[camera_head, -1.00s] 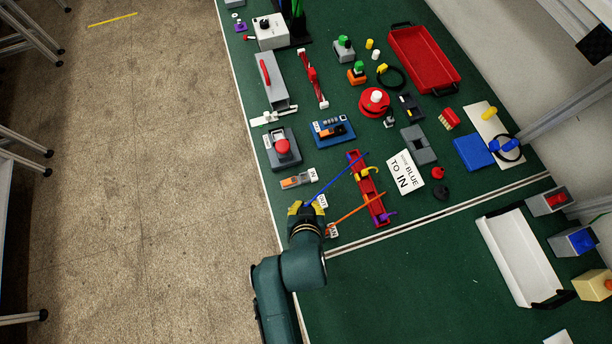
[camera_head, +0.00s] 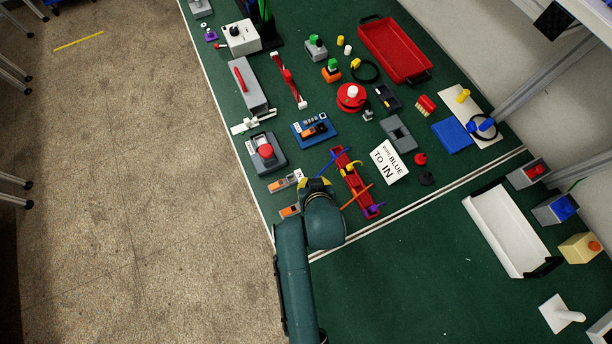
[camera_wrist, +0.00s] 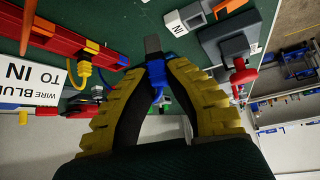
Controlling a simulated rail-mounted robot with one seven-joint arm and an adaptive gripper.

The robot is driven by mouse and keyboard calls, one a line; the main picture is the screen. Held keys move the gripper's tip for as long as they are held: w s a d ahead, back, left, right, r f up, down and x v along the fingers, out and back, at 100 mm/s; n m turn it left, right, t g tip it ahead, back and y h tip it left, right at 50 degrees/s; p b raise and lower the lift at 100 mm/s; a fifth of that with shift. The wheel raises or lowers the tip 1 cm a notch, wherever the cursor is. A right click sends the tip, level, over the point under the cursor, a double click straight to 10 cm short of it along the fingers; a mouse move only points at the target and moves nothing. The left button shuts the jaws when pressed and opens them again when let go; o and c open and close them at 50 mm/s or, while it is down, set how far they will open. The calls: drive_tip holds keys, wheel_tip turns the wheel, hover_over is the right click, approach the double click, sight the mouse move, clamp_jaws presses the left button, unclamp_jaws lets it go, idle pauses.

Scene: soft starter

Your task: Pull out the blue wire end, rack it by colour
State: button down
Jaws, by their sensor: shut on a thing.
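My gripper (camera_head: 316,183) is shut on the blue wire end, just left of the red wire rack (camera_head: 352,178). In the wrist view, the blue end (camera_wrist: 156,76) sits between my yellow fingers (camera_wrist: 160,62), with a grey tip beyond them. The blue wire (camera_head: 332,161) runs toward the rack's upper part. An orange wire (camera_head: 356,196) crosses the rack lower down; yellow and purple pieces also show on it. The IN terminal (camera_head: 284,184) and a second orange-levered terminal (camera_head: 289,211) lie left of my gripper. The second terminal's label is hidden.
A sign (camera_head: 389,161) reading "WIRE BLUE TO IN" lies right of the rack. A blue-based device (camera_head: 315,130) and a red-button box (camera_head: 264,152) stand behind my gripper. The green table is mostly clear in front, beside a white tray (camera_head: 487,208).

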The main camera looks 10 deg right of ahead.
drive_tip(key=w+d+b, duration=0.1)
drive_tip(key=w+d, duration=0.2)
drive_tip(key=w+d+b, duration=0.2)
drive_tip(key=w+d, duration=0.1)
drive_tip(key=w, duration=0.1)
drive_tip(key=w+d+b, duration=0.1)
drive_tip(key=w+d, duration=0.1)
drive_tip(key=w, duration=0.2)
drive_tip(key=shift+d+f, duration=0.1)
drive_tip(key=shift+d, duration=0.3)
drive_tip(key=shift+w+d+b, duration=0.65)
drive_tip(key=shift+w, duration=0.2)
drive_tip(key=shift+r, duration=0.2)
